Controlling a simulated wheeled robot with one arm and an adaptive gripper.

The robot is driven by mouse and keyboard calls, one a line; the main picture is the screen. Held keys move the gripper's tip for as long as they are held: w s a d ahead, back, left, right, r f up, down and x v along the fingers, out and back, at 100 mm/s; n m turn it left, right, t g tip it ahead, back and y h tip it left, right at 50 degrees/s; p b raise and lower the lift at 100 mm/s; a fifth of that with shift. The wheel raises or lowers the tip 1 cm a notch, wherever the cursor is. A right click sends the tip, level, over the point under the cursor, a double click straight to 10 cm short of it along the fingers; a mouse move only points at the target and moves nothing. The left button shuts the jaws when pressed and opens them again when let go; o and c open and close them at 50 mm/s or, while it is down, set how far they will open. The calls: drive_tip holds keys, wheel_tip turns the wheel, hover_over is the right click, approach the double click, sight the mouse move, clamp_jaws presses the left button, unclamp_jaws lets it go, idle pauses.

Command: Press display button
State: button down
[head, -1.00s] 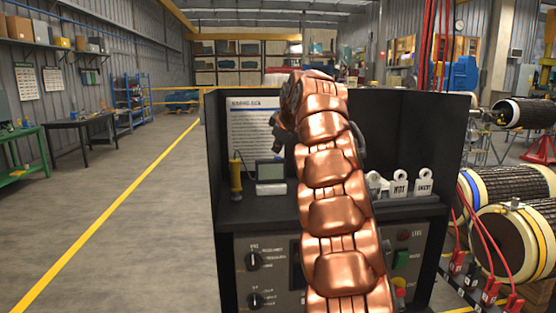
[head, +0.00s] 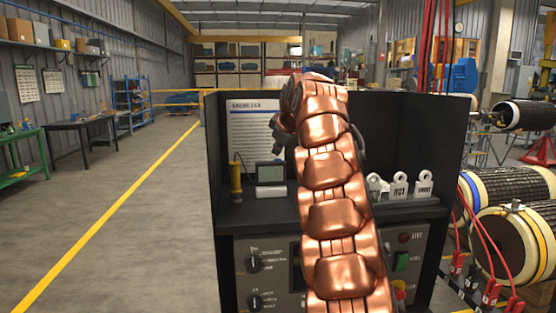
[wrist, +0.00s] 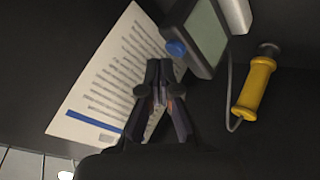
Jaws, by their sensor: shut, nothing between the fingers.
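A small dark display unit with a grey-green screen (wrist: 208,30) is at the top of the wrist view. Its round blue button (wrist: 177,48) sits at the screen's lower left corner. In the head view the display (head: 271,172) stands on the bench shelf, left of my copper arm. My gripper (wrist: 160,66) is shut and empty. Its tips appear just below and left of the blue button in the picture; I cannot tell whether they touch it. In the head view the arm hides most of the gripper, and the button cannot be made out.
A yellow-handled probe (wrist: 254,88) with a grey cable is right of the display in the wrist view. A printed sheet (wrist: 112,80) is behind the gripper. White tags (head: 399,187) stand right of my arm. A panel with knobs (head: 254,263) is below the shelf.

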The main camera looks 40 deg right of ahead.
sight(278, 159)
drive_tip(key=shift+f+b, duration=0.25)
drive_tip(key=shift+b, duration=0.05)
drive_tip(key=shift+f+b, duration=0.25)
drive_tip(key=shift+b, duration=0.1)
idle(0.4)
drive_tip(key=shift+r, duration=0.5)
drive_tip(key=shift+p, duration=0.3)
wheel_tip(278, 159, up, 6)
drive_tip(key=p, duration=0.5)
drive_tip(key=shift+r, duration=0.1)
idle(0.6)
